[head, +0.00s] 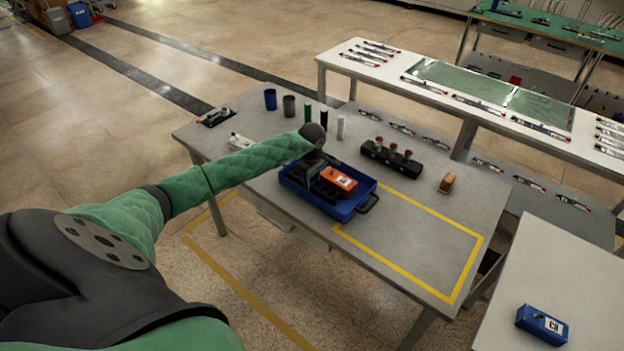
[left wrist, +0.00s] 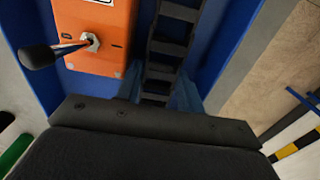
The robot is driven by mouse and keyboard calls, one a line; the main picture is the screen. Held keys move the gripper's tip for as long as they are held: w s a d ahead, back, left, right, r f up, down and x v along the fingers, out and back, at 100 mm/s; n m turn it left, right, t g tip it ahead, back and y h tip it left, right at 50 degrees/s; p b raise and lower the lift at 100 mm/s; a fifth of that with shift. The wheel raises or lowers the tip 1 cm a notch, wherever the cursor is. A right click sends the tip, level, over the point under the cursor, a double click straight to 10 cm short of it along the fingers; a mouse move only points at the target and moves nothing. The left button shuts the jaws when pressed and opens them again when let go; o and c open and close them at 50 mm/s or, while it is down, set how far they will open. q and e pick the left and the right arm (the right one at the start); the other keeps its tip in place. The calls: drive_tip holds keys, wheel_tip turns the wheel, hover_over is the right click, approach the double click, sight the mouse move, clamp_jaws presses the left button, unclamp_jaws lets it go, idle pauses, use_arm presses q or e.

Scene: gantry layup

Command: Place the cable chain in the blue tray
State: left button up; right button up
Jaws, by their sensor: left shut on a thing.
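The blue tray (head: 345,213) stands on the grey table, with an orange box (head: 340,178) inside it. My left gripper (head: 316,167) reaches down over the left part of the tray. The left wrist view shows the black cable chain (left wrist: 168,50) between the fingers of my left gripper (left wrist: 160,95), which is shut on it. The chain lies alongside the orange box (left wrist: 97,35), within the tray's blue walls (left wrist: 212,45). Whether it touches the tray floor cannot be told. In the head view the gripper partly hides the chain. My right gripper is not in view.
A yellow-outlined area (head: 420,245) of the table right of the tray is clear. A blue box (head: 542,324) sits on another table.

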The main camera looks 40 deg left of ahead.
use_arm(q)
drive_tip(key=shift+f, duration=0.2)
drive_tip(key=shift+f, duration=0.15)
drive_tip(key=o, duration=0.8)
